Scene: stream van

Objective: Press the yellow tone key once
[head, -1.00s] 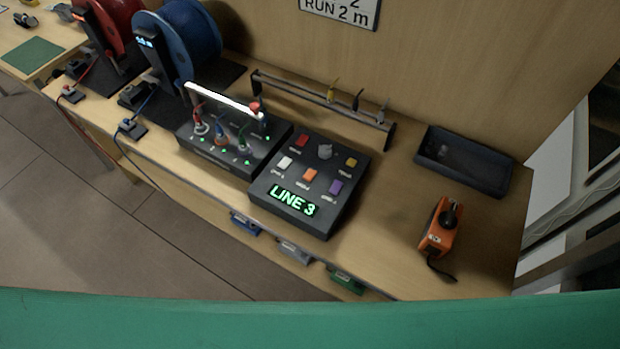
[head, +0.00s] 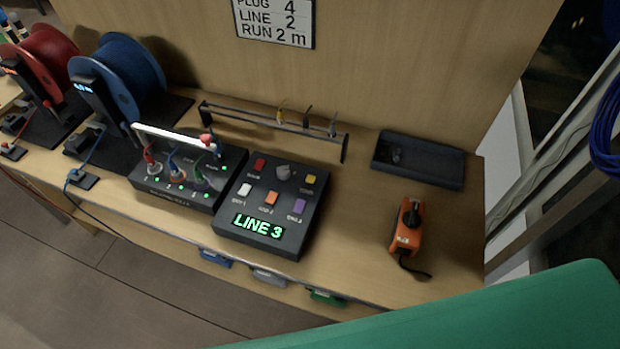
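The yellow tone key (head: 310,179) is a small square key at the upper right of a dark key box (head: 296,235). The box's display (head: 258,226) reads LINE 3 in green. The same box carries a grey knob (head: 283,172) and red, white, orange (head: 271,198) and purple (head: 299,206) keys. Nothing touches the yellow key. Neither of my grippers is in the head view.
A jack box (head: 175,195) with plugged leads and a white bar stands left of the key box. Behind is a rail (head: 270,126) with small hanging tools. An orange handheld tool (head: 406,228) and dark tray (head: 421,160) are to the right. A green surface fills the lower right.

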